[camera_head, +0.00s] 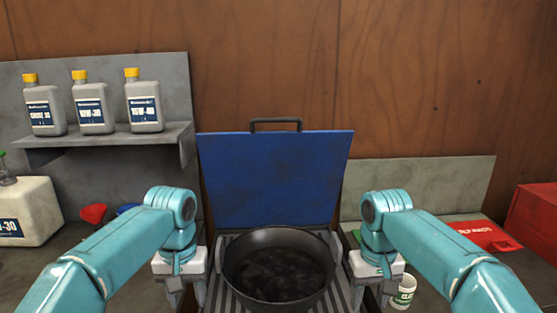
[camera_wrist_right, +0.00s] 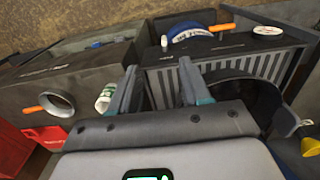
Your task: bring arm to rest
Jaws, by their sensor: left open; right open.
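My two teal arms reach in from the lower left and lower right in the head view. My left gripper (camera_head: 186,292) is open and points down just left of the black pan (camera_head: 262,240). My right gripper (camera_head: 373,292) is open and points down just right of the pan. In the right wrist view, the two fingers of my right gripper (camera_wrist_right: 157,90) stand apart with nothing between them. The pan's dark rim (camera_wrist_right: 262,86) shows right of them. The tips of my left gripper are partly cut off by the head view's lower edge.
The pan sits on a grey ribbed surface (camera_head: 216,268) before an upright blue lid (camera_head: 275,180). A white cup (camera_head: 404,291) stands close right of my right gripper. Oil bottles (camera_head: 93,105) stand on a shelf (camera_head: 110,137) at left; a red box (camera_head: 533,222) is far right.

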